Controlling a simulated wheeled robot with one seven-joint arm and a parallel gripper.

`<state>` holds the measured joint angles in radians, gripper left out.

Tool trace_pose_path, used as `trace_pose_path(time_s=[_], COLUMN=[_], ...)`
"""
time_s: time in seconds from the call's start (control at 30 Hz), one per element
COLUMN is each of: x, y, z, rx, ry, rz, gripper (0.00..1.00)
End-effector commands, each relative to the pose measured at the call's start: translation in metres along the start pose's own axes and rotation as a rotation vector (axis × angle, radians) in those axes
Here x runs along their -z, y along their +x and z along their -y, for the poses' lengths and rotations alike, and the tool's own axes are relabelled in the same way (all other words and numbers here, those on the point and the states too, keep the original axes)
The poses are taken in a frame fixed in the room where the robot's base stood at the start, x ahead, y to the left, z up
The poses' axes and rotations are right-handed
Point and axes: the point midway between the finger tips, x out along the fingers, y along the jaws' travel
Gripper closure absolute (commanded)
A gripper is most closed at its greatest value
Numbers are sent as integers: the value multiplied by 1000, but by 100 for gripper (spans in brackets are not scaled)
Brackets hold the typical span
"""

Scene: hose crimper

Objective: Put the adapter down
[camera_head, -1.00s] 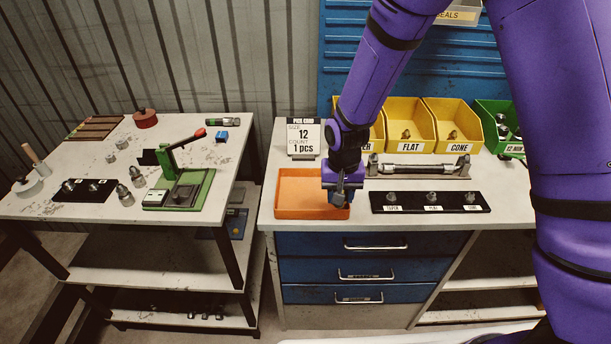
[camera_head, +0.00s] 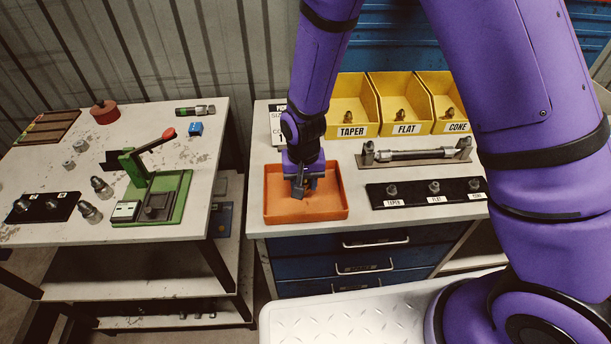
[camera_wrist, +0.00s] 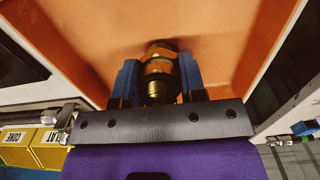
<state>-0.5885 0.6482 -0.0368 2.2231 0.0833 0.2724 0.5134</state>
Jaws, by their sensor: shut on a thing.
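My gripper (camera_head: 301,188) points down inside the outline of the orange tray (camera_head: 335,206) on the right-hand bench. In the wrist view its blue fingers (camera_wrist: 160,82) are shut on the adapter (camera_wrist: 158,68), a dark, brassy round metal fitting. The tray floor (camera_wrist: 85,40) lies beyond the adapter in the wrist view. I cannot tell whether the adapter touches the floor. In the head view the adapter is mostly hidden by the gripper.
Yellow bins (camera_head: 404,103) stand behind the tray. To its right are a rack with a metal rod (camera_head: 415,154) and a black strip of fittings (camera_head: 412,198). A green press (camera_head: 155,196) stands on the left bench. The tray's right part is clear.

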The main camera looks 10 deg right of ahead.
Motion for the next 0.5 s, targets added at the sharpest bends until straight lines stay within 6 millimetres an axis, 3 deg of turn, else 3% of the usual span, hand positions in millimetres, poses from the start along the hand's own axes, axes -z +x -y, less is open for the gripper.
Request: trace_pose_path(time_s=[0.33, 0.37, 0.47, 0.5], x=[0, 0, 0, 0], y=[3, 3, 3, 3], z=[0, 0, 0, 0], rx=[0, 0, 0, 0], ry=[0, 0, 0, 0], rz=[0, 0, 0, 0], gripper=[90, 60, 37, 36])
